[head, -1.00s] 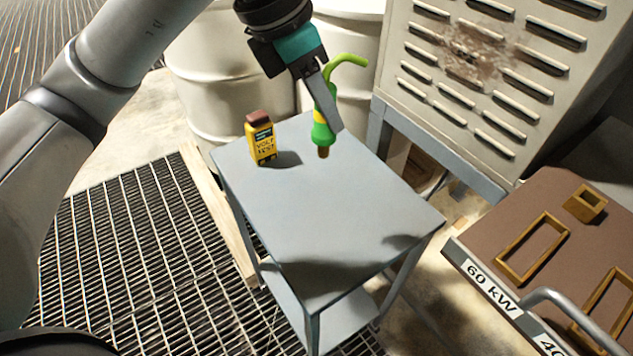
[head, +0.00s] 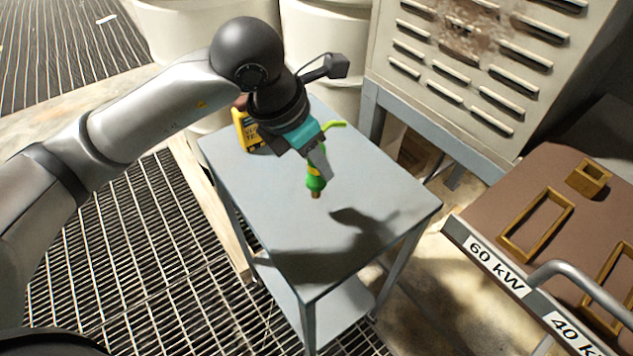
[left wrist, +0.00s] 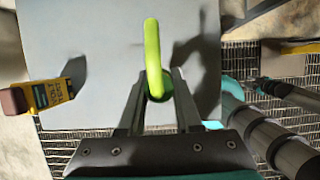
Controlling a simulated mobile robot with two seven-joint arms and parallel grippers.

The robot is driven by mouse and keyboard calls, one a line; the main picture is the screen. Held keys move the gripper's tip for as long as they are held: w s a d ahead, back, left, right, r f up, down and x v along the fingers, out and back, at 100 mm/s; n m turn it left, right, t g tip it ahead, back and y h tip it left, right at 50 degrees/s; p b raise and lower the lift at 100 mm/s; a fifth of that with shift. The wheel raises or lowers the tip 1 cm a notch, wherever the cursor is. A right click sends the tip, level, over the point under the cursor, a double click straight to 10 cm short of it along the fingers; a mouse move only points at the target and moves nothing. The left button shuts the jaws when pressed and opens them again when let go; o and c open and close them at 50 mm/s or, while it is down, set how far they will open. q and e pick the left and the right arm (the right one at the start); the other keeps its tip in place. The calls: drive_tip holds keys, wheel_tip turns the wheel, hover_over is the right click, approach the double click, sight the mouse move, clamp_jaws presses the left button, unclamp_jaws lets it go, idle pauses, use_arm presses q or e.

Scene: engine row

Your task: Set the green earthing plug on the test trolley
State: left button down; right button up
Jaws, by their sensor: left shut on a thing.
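The green earthing plug (head: 315,184) has a green body, a yellow band, a brown tip and a bright green cable tail. My left gripper (head: 320,165) is shut on it and holds it roughly upright over the grey test trolley (head: 270,200). In the left wrist view, the plug's curved green tail (left wrist: 153,60) stands up between the two fingers (left wrist: 158,95), above the trolley top (left wrist: 100,60). In the head view, the shadow falls to the right of the tip, and I cannot tell whether the tip touches the top.
A yellow volt tester (head: 245,132) stands at the trolley's far left, partly behind my left arm. A louvred cabinet (head: 480,80) stands behind right. A brown panel with brass frames (head: 540,225) and a metal handle is at right. The trolley's front is clear.

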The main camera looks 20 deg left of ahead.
sight(316, 182)
use_arm(q)
wheel_tip(316, 182, down, 5)
drive_tip(key=shift+r+b, duration=0.1)
drive_tip(key=shift+b, duration=0.35)
drive_tip(key=c, duration=0.6)
unclamp_jaws()
use_arm(e)
drive_tip(key=shift+w+d+f, duration=0.5)
drive_tip(key=shift+d+f, duration=0.05)
